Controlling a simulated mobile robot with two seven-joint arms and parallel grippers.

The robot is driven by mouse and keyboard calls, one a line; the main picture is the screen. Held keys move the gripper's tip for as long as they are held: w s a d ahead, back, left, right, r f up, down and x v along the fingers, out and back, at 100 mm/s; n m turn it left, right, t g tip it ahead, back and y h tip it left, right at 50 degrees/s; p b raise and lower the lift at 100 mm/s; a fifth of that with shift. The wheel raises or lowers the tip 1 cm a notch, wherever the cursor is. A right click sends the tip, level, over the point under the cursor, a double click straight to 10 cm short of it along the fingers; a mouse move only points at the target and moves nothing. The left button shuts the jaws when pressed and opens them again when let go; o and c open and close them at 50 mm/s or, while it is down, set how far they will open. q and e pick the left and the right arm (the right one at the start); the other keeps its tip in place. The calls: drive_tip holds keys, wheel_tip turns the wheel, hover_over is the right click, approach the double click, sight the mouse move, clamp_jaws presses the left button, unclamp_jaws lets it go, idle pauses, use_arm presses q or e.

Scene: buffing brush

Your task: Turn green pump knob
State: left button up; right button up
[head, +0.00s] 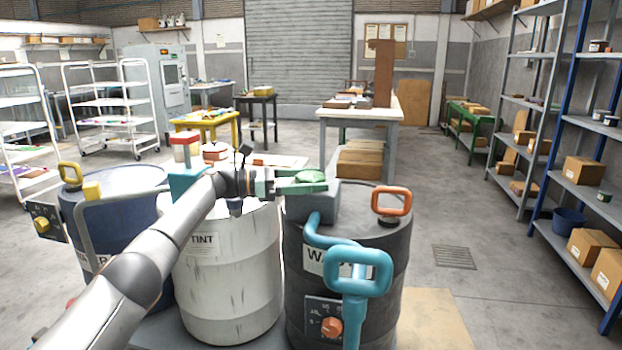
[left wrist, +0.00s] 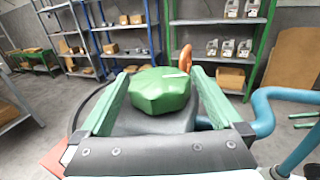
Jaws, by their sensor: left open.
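The green pump knob (head: 309,176) sits on the grey pump head (head: 325,200) on top of the black drum (head: 372,230). In the left wrist view the green knob (left wrist: 161,90) is lobed, with a pale mark on top. My left gripper (head: 290,182) reaches in from the left over the white drum and is at the knob. In the left wrist view its two green fingers (left wrist: 160,92) stand open on either side of the knob, with a visible gap on the right; contact on the left is unclear. My right gripper is not in view.
A teal hose and nozzle (head: 357,270) hang in front of the black drum, and an orange handle (head: 391,202) rises from its lid. The white drum (head: 225,275) and blue drum (head: 105,215) stand to the left. Open floor lies right, before the shelves.

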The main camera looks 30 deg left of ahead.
sight(311, 175)
use_arm(q)
drive_tip(key=shift+r, duration=0.15)
wheel_tip(311, 175, up, 3)
drive_tip(key=shift+s+r+p, duration=0.1)
drive_tip(key=shift+p, duration=0.2)
drive_tip(key=shift+s+d+r, duration=0.4)
drive_tip(key=shift+s+r, duration=0.3)
drive_tip(key=shift+r, duration=0.05)
drive_tip(key=s+d+r, duration=0.5)
drive_tip(key=s+r, duration=0.3)
drive_tip(key=s, duration=0.3)
drive_tip(key=shift+d, duration=0.15)
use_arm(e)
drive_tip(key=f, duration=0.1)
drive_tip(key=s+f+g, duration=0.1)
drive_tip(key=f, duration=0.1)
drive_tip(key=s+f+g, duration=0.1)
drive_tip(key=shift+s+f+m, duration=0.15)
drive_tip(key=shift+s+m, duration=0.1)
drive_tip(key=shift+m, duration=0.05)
